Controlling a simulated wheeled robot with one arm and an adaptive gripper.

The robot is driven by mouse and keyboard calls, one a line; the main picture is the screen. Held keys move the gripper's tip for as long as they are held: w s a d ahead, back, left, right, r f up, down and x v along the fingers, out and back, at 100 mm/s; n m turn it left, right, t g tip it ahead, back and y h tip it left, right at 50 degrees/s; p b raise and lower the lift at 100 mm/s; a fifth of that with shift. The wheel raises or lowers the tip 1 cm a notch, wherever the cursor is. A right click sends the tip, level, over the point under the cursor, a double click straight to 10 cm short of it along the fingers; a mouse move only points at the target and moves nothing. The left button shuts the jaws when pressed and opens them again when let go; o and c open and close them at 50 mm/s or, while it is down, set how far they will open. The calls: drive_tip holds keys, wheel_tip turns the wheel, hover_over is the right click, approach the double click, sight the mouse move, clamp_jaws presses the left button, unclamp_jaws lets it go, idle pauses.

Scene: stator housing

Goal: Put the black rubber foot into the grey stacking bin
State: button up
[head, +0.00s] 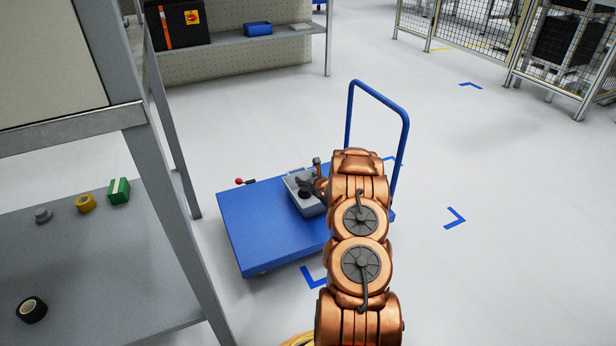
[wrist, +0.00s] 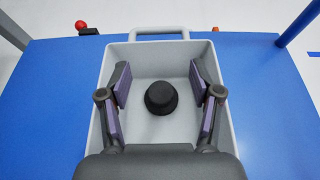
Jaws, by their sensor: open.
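The black rubber foot (wrist: 161,98) lies inside the grey stacking bin (wrist: 113,58) on its floor, near the middle, in the wrist view. My gripper (wrist: 160,84) is open above the bin, with one finger on each side of the foot and a gap on both sides. In the head view the bin (head: 311,208) stands on the blue cart, and the foot (head: 304,193) shows as a dark shape in it. My arm hides part of the bin there, and my gripper is mostly hidden.
The blue cart (head: 260,225) has a tall handle (head: 407,140) at its right. A red-knobbed item (head: 240,182) lies on the cart's far edge.

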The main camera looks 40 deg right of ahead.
drive_tip(key=p+v, duration=0.2)
drive_tip(key=v, duration=0.8)
drive_tip(key=shift+p, duration=0.35)
drive_tip(key=w+a+r+m+g, duration=0.1)
drive_tip(key=a+r+m+g, duration=0.4)
drive_tip(key=a+r+m, duration=0.4)
drive_tip(key=s+a+r+m+g+y, duration=0.1)
drive_tip(key=s+a+r+m+g, duration=0.15)
drive_tip(key=s+a+m, duration=0.4)
drive_tip(key=s+a+r+m+g, duration=0.1)
drive_tip(key=a+r+m, duration=0.25)
drive_tip(key=a, duration=0.55)
drive_tip(key=s+a+r+m+g+y, duration=0.1)
drive_tip(key=s+a+r+m+g, duration=0.1)
drive_tip(key=s+a, duration=0.5)
drive_tip(key=s+a+r+m+g+y, duration=0.1)
drive_tip(key=s+a+r+m+g, duration=0.2)
drive_tip(key=s+a+m, duration=0.4)
drive_tip(key=s+a+r+m+g+y, duration=0.1)
drive_tip(key=s+a+r+m, duration=0.3)
drive_tip(key=s+a, duration=0.5)
drive_tip(key=s+r+g, duration=0.1)
drive_tip(key=s, duration=0.7)
drive_tip(key=shift+a, duration=0.15)
